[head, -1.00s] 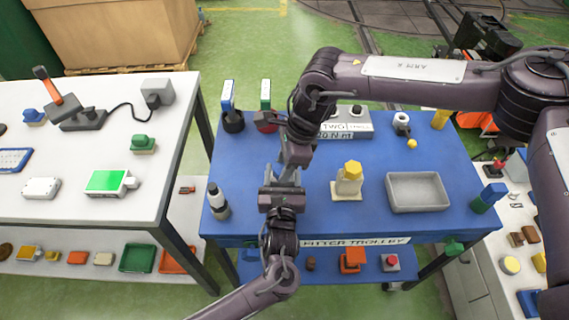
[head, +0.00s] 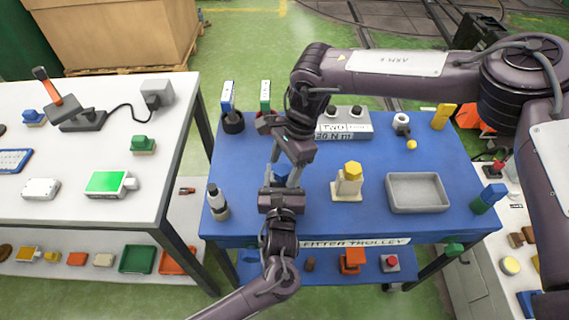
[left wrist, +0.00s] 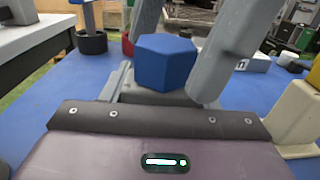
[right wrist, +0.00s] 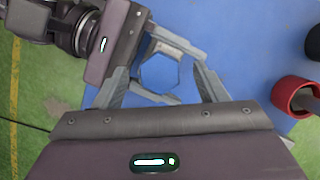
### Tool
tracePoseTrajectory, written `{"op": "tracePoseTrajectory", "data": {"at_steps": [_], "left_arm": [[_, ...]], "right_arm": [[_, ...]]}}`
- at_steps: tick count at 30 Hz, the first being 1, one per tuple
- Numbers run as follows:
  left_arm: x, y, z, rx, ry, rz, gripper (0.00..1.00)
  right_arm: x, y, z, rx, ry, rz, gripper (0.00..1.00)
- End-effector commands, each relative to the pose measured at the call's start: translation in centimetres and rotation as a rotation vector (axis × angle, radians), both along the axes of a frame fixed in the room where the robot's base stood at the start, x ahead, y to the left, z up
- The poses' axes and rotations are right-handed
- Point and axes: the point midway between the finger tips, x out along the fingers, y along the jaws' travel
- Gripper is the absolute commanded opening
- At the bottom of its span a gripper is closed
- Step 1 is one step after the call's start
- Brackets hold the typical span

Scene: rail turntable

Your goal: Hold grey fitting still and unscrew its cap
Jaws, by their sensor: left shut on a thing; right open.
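The blue six-sided cap (left wrist: 167,62) tops the grey fitting (left wrist: 172,97), mostly hidden, on the blue trolley top. The cap also shows in the head view (head: 281,173) and the right wrist view (right wrist: 160,72). My left gripper (head: 283,186) is shut on the grey fitting, below the cap, from the trolley's front side. My right gripper (head: 287,178) points down over the cap. Its fingers are open, one on each side of the cap in the left wrist view; I cannot tell whether they touch it.
A cream fitting (head: 347,187) with a yellow cap stands to the right, then a grey tray (head: 418,207). A grey box (head: 350,125) with a torque label is behind. Tool cups (head: 233,124) stand at the back left, a bottle (head: 217,202) at the front left.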

Motion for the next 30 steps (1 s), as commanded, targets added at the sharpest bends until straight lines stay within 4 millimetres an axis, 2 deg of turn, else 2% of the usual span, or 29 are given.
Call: {"op": "tracePoseTrajectory", "data": {"at_steps": [9, 21, 30], "left_arm": [[0.0, 0.0, -0.1, 0.001, 0.002, -0.001, 0.13], [0.0, 0.0, -0.1, 0.001, 0.002, -0.001, 0.13], [0.0, 0.0, -0.1, 0.000, 0.002, -0.001, 0.13]], "right_arm": [[0.0, 0.1, 0.2, 0.001, 0.000, 0.001, 0.65], [0.0, 0.1, 3.7, 0.002, -0.001, 0.002, 0.65], [0.0, 0.1, 4.1, 0.001, 0.000, 0.001, 0.65]]}}
